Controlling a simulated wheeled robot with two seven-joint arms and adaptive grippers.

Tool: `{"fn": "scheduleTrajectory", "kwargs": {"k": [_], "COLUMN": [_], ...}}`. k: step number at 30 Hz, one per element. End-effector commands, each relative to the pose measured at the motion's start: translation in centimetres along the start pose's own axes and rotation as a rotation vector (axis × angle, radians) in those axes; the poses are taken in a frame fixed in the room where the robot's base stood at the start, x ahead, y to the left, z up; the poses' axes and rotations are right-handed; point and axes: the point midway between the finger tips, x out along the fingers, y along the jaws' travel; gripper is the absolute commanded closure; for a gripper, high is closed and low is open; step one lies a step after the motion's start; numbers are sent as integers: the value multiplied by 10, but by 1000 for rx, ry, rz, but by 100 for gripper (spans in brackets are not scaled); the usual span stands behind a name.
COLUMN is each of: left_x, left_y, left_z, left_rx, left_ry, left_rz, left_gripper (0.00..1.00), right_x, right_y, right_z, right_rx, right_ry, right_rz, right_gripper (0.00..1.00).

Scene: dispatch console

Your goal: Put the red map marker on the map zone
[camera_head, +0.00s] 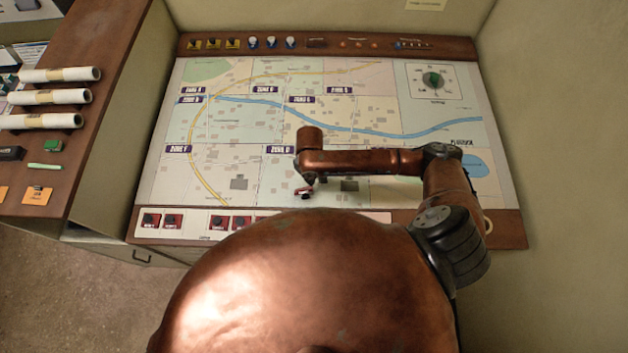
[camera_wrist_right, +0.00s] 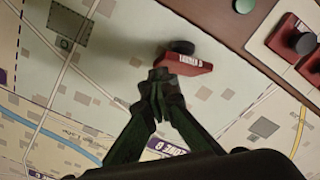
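The red map marker (camera_wrist_right: 190,65) is a flat red block with a white label and a black knob. In the wrist view it is at the tips of my right gripper (camera_wrist_right: 162,84), whose fingers are closed together on its edge. In the head view the marker (camera_head: 304,191) shows small, over the lower middle of the map (camera_head: 250,185), below a purple zone label (camera_head: 279,149). My right gripper (camera_head: 311,183) is mostly hidden there under my arm. I cannot tell whether the marker touches the map. My left gripper is not in view.
More red markers with black knobs (camera_head: 172,220) sit in a pale strip along the front edge; my body hides part of it. A dial (camera_head: 433,80) is at the map's upper right. Switches and lamps (camera_head: 253,42) line the back. Paper rolls (camera_head: 48,97) lie on the left desk.

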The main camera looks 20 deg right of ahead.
Motion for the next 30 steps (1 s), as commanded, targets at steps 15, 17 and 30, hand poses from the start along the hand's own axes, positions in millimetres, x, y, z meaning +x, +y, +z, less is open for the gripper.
{"fn": "scheduleTrajectory", "kwargs": {"k": [15,17,30], "left_x": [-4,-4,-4], "left_y": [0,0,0], "left_z": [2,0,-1], "left_rx": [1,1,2], "left_ry": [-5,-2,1], "left_rz": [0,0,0], "left_gripper": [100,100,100], "right_x": [52,55,56], "right_y": [21,21,21], "right_z": [-3,-4,-4], "right_rx": [-1,-2,-2], "right_ry": [-2,0,0], "right_rz": [1,1,1], "right_gripper": [100,100,85]}}
